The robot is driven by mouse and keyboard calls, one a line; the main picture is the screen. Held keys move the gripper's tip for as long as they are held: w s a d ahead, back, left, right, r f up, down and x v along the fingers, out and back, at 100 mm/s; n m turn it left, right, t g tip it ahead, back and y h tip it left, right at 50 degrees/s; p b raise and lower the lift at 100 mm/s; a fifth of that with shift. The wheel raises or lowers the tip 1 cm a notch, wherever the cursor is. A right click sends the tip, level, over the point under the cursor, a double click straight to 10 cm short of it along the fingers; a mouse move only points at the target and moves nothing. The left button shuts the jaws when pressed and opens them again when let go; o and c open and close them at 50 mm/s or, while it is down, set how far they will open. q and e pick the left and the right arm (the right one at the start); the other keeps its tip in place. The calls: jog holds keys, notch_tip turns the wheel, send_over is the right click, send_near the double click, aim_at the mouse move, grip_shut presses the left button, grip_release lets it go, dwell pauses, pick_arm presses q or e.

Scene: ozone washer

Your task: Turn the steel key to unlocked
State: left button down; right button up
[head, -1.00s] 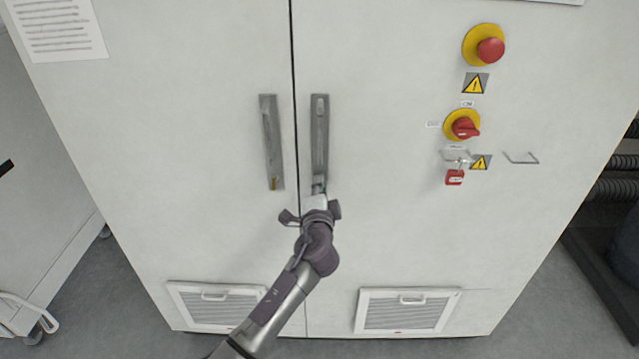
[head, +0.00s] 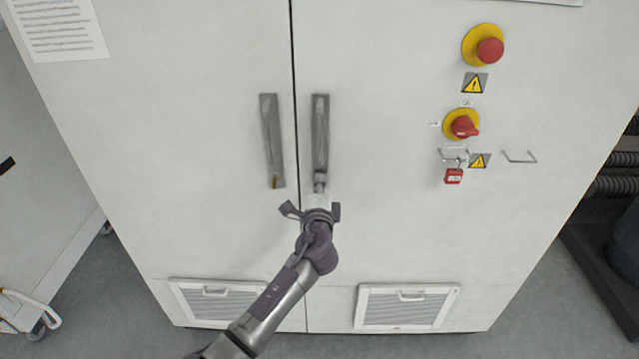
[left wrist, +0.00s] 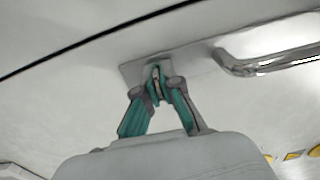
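The steel key (left wrist: 156,72) is small and mostly hidden between my fingertips, in front of a grey plate on the white cabinet door. How far it is turned cannot be told. My left gripper (left wrist: 156,88) has its teal-padded fingertips close together around it. In the head view, my left gripper (head: 320,188) is at the lower end of the right door's handle plate (head: 320,135), and the key is too small to make out. My right gripper is in neither view.
The bar handle (left wrist: 265,62) is right of my fingers in the left wrist view. The left door's handle (head: 271,140) is nearby. Red-yellow switches (head: 462,125) and a red padlock (head: 453,176) are further right. Vent grilles (head: 405,308) are below.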

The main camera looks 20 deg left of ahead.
pick_arm(q)
jog(key=c, duration=1.3)
grip_release()
jog(key=shift+c, duration=0.2)
jog(key=v, duration=1.2)
